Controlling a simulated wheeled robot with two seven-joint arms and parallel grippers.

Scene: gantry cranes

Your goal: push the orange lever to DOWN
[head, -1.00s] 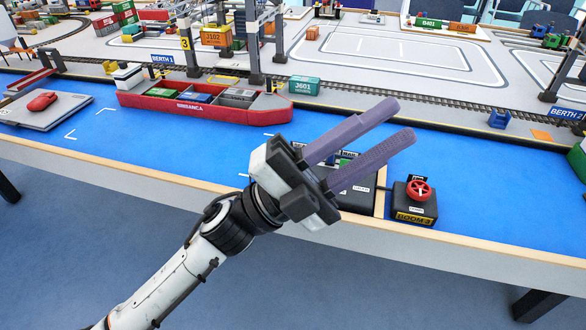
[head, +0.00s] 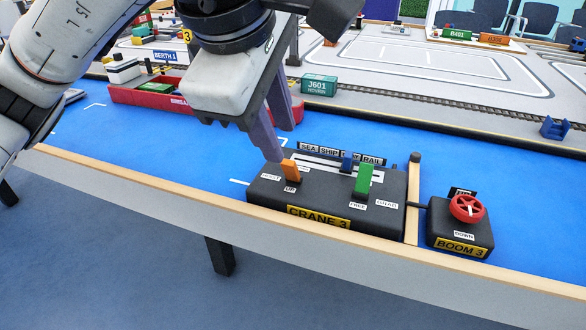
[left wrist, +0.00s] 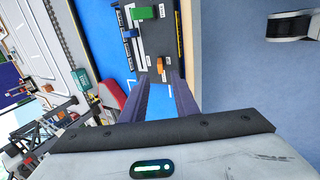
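The orange lever (head: 290,170) stands at the left end of the black CRANE 3 control box (head: 330,205), with an UP label just in front of it. I cannot read a DOWN label. My left gripper (head: 279,144) reaches down from above, its purple fingertips just behind and left of the lever. In the left wrist view the fingers (left wrist: 164,80) are apart with nothing between them, and the orange lever (left wrist: 160,66) shows just beyond their tips. I cannot tell whether a finger touches it. My right gripper is not in view.
A green lever (head: 364,180) and a blue slider (head: 347,162) are on the same box. The BOOM 3 box (head: 462,240) with a red wheel (head: 467,208) stands to the right. A wooden table edge (head: 150,185) runs in front. A red ship (head: 150,97) lies behind left.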

